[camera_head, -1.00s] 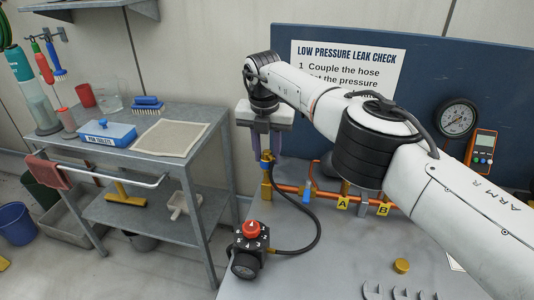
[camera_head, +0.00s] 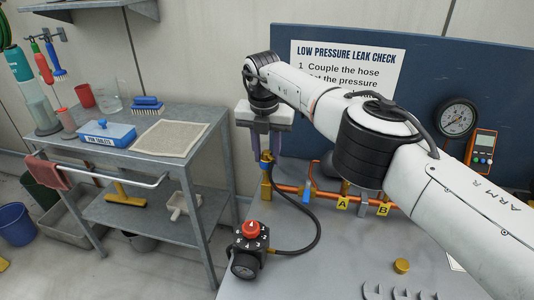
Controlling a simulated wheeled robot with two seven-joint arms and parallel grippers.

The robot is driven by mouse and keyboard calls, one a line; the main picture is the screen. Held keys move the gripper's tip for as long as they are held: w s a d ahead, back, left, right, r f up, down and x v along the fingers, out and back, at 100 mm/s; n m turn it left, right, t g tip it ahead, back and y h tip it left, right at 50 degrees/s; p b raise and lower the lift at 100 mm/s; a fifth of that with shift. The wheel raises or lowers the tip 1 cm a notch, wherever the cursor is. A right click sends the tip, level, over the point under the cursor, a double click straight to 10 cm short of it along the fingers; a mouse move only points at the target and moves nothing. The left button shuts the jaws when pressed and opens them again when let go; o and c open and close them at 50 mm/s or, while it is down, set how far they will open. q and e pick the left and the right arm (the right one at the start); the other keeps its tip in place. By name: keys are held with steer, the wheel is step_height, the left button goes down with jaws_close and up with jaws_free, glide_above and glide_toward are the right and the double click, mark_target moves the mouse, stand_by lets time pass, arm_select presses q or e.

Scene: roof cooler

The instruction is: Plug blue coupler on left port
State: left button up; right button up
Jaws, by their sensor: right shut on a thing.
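My right gripper (camera_head: 260,140) comes in from the right and points down over the left end of the copper pipe (camera_head: 287,188). Its purple-grey fingers are shut on the blue coupler (camera_head: 266,157), which is partly hidden between them. The coupler sits directly above an upright brass fitting (camera_head: 265,188) at the pipe's left end, seemingly the left port. I cannot tell whether they are fully joined. A black hose (camera_head: 317,222) curves from the coupler area down to a black pump-like unit (camera_head: 248,262) with a red knob (camera_head: 250,228). My left gripper is not in view.
Yellow tags A (camera_head: 342,203) and B (camera_head: 383,210) mark the pipe. A round gauge (camera_head: 457,118) and an orange meter (camera_head: 482,148) are at the right. A brass cap (camera_head: 401,266) lies on the bench. A grey cart (camera_head: 212,120) stands at left.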

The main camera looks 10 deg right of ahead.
steer(key=shift+f+b, duration=0.7)
steer(key=shift+f, duration=0.2)
stand_by(0.4)
steer(key=o, duration=1.2)
steer(key=shift+r, duration=0.1)
